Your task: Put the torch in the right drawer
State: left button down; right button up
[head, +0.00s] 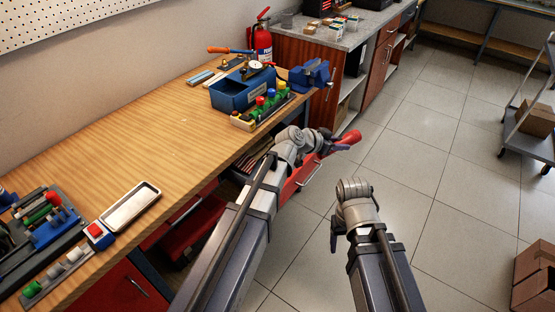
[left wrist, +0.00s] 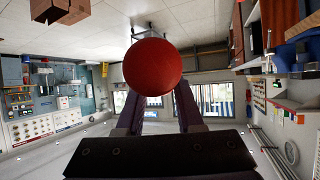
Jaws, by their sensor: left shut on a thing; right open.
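My left gripper (head: 325,146) is shut on the red torch (head: 348,138), held out over the floor just beyond the bench's front edge. In the left wrist view the torch's round red end (left wrist: 153,77) sits between the two fingers. The right drawer (head: 307,178) is under the bench, with a red front and metal handle. It appears pulled out, and my left arm hides much of it. The torch is above and to the right of that drawer front. My right gripper (head: 337,235) is low over the floor, right of the drawer, open; its fingers barely show.
The wooden workbench (head: 180,128) holds a blue toolbox (head: 240,92), a blue vise (head: 311,75), a metal tray (head: 131,204) and racks of coloured parts. A fire extinguisher (head: 263,42) stands at the back. A cart (head: 527,140) and cardboard box (head: 535,276) are right; floor between is clear.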

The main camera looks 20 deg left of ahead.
pick_arm(q)
jog(key=w+a+f+n+t+y+b, duration=0.15)
jog(key=a+f+b, duration=0.35)
jog(key=a, duration=0.7)
jog(key=w+a+f+n+t+y+b, duration=0.1)
jog(key=w+a+f+n+y+b, duration=0.25)
jog(key=a, duration=0.95)
jog(key=shift+m, duration=0.6)
jog(key=f+b, duration=0.3)
jog(key=f, duration=0.1)
jog(key=f+b, duration=0.3)
jog(key=b, duration=0.1)
jog(key=s+f+b, duration=0.1)
jog(key=f+b, duration=0.2)
jog(key=f, duration=0.1)
jog(key=shift+d+f+b, duration=0.15)
jog(key=shift+f+b, duration=0.2)
jog(key=shift+f+b, duration=0.55)
jog(key=shift+b, duration=0.05)
jog(key=c, duration=0.5)
grip_release()
jog(key=shift+c, duration=0.2)
